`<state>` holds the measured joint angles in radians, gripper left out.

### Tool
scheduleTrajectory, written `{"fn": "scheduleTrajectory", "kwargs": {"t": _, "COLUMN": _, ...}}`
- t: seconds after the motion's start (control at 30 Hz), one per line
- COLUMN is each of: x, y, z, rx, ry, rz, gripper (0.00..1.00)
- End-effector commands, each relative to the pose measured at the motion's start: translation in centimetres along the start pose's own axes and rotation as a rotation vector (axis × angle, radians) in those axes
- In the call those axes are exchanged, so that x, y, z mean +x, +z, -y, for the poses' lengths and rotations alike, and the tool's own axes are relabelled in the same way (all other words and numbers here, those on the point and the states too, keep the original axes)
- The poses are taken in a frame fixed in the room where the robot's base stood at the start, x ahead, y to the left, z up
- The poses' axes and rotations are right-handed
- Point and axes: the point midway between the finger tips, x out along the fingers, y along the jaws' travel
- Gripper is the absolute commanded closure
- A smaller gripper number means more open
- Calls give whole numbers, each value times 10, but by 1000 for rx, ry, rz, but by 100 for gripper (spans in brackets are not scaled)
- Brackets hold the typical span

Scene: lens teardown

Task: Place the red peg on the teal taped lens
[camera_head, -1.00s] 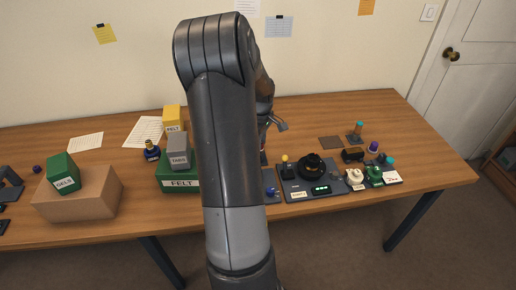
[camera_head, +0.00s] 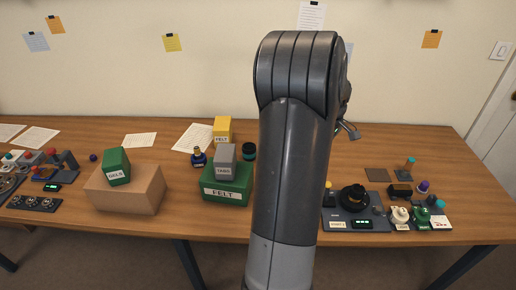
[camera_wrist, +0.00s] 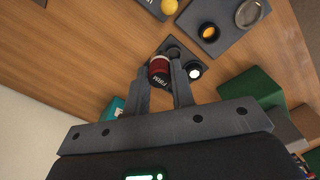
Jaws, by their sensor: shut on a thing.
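My arm hides the gripper and the peg there.
In the wrist view a small dark tray (camera_wrist: 187,56) with round parts lies beneath the peg, near a grey plate (camera_wrist: 236,34) with two lenses. A cardboard box (camera_head: 125,190) stands further left.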

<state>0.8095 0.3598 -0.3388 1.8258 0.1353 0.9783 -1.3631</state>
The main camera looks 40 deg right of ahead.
Motion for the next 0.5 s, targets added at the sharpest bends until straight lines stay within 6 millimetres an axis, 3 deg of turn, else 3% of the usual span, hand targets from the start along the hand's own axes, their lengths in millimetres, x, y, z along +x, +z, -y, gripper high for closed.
{"fn": "scheduleTrajectory", "kwargs": {"t": 0.03, "x": -6, "y": -26, "z": -6, "rx": -10, "ry": 3, "rz": 1, "gripper": 100}}
{"fn": "scheduleTrajectory", "kwargs": {"t": 0.1, "x": -14, "y": -59, "z": -11, "rx": -10, "ry": 4, "rz": 1, "gripper": 100}}
{"fn": "scheduleTrajectory", "kwargs": {"t": 0.3, "x": -33, "y": -139, "z": -12, "rx": -5, "ry": 2, "rz": -2, "gripper": 100}}
{"fn": "scheduleTrajectory", "kwargs": {"t": 0.5, "x": -41, "y": -179, "z": -7, "rx": 1, "ry": -2, "rz": -4, "gripper": 100}}
